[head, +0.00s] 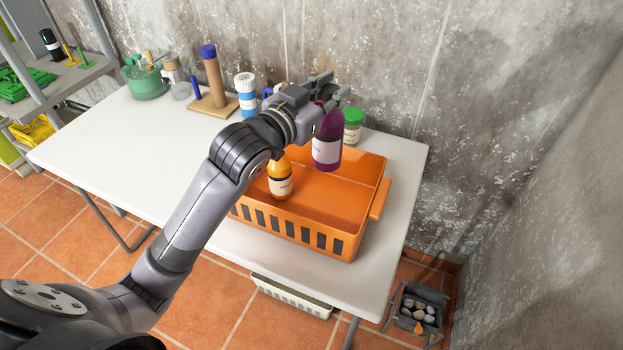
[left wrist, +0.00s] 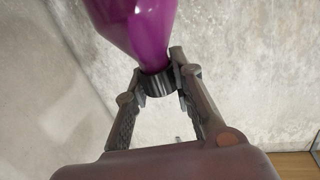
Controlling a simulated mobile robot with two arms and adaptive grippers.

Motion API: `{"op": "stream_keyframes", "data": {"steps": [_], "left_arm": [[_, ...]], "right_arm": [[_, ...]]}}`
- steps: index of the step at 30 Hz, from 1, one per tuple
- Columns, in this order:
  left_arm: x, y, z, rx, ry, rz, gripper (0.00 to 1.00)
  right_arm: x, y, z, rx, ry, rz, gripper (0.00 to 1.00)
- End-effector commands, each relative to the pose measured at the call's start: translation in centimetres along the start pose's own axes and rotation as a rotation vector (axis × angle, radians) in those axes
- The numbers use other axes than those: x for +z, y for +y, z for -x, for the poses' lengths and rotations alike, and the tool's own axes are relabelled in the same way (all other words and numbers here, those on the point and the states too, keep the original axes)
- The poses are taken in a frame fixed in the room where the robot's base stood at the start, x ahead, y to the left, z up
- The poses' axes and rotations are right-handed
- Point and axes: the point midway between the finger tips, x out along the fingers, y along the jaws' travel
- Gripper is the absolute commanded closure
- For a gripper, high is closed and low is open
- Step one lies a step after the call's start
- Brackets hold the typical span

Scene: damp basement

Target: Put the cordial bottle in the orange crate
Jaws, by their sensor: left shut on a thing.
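The cordial bottle (head: 328,135), purple with a pale label, is held upright by my left gripper (head: 332,93), over the back right part of the orange crate (head: 325,200). In the left wrist view, the fingers (left wrist: 160,82) close on the dark cap or neck of the purple bottle (left wrist: 140,28). I cannot tell exactly how far its base is above the crate floor. An orange bottle (head: 280,180) with a white label stands in the crate, left of the purple bottle; my arm partly hides it. My right gripper does not show.
The crate stands on a white table (head: 120,145) against a concrete wall. Behind it are a green-capped jar (head: 353,125) and a blue-and-white bottle (head: 246,95). A wooden stand (head: 213,80) and a green bowl (head: 145,82) are at the back left. The table's left part is clear.

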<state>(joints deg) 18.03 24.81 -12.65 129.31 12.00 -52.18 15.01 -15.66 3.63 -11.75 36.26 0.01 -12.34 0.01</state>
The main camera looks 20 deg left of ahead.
Motion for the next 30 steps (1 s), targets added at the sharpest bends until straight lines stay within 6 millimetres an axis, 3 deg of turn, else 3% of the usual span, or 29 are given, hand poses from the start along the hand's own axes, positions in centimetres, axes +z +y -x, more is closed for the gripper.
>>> {"op": "stream_keyframes", "data": {"steps": [4,9,12,18,24,30], "left_arm": [[3.3,0.5,0.1,0.008,-0.006,0.002,1.0],[7.7,0.8,-0.2,0.007,-0.006,0.002,1.0],[10.2,1.0,-0.3,0.007,-0.005,0.001,1.0],[14.0,1.4,-0.5,0.007,0.0,-0.001,1.0],[15.5,1.5,-0.6,0.007,0.002,0.0,1.0],[18.4,1.7,-0.8,0.006,-0.001,0.0,1.0]], "right_arm": [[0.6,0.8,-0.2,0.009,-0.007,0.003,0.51],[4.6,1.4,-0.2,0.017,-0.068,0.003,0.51],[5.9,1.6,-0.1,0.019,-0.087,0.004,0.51],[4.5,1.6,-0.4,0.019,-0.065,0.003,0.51],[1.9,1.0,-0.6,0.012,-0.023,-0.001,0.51],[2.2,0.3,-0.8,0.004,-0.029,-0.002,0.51]]}}
